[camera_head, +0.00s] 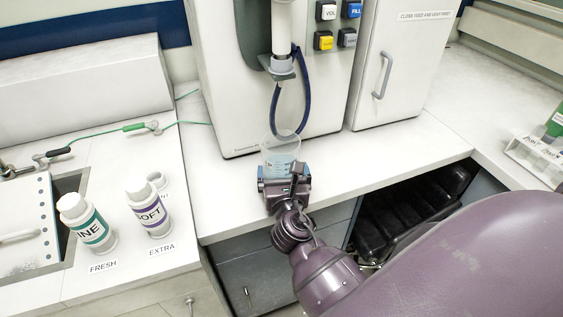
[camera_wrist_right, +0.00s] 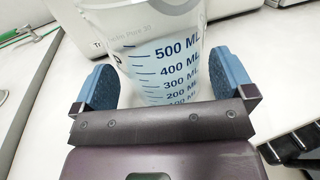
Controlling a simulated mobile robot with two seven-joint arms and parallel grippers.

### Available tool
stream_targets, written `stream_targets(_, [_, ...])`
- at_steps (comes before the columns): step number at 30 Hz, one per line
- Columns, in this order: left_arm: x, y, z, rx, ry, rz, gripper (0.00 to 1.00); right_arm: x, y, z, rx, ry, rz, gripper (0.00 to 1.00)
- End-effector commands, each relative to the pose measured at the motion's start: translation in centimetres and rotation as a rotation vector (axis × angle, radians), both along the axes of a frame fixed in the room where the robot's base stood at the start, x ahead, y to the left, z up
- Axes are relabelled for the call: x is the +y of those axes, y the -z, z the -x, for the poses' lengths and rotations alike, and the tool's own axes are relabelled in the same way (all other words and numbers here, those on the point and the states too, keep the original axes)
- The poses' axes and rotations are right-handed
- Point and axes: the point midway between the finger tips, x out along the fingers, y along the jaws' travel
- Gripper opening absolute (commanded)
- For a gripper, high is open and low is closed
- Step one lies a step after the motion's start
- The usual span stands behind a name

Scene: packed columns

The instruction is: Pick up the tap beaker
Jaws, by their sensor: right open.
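The tap beaker (camera_head: 281,151) is a clear beaker with blue volume marks, standing upright on the white counter in front of the white dispenser machine. In the right wrist view the beaker (camera_wrist_right: 165,55) fills the middle, its marks reading up to 500 ML. My right gripper (camera_head: 282,172) is at the beaker's near side. In the wrist view its blue-padded fingers (camera_wrist_right: 158,82) are open, one on each side of the beaker, with a visible gap at the right finger. The beaker's base is hidden behind the gripper. My left gripper is not in view.
The dispenser (camera_head: 232,95) has a nozzle and a dark blue hose (camera_head: 276,110) hanging just behind the beaker. Two labelled bottles, FRESH (camera_head: 88,224) and EXTRA (camera_head: 150,208), stand at left. A rack (camera_head: 537,160) is at far right. The counter right of the beaker is clear.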

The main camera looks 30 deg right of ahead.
Motion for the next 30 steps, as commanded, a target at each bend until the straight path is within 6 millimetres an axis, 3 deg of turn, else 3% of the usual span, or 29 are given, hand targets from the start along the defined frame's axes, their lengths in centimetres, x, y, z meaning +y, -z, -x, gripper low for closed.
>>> stream_targets(6, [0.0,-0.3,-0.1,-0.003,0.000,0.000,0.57,-1.3,-0.2,-2.3,-0.001,0.000,-0.002,1.00])
stream_targets(15, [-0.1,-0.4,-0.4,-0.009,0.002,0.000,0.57,-1.5,-0.1,-2.6,0.000,0.000,-0.001,1.00])
stream_targets(24, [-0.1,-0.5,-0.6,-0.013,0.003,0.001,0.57,-1.4,-0.2,-2.6,-0.002,0.000,-0.001,0.56])
stream_targets(30, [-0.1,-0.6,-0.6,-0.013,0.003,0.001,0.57,-1.4,-0.3,-2.6,-0.002,0.000,-0.001,0.54])
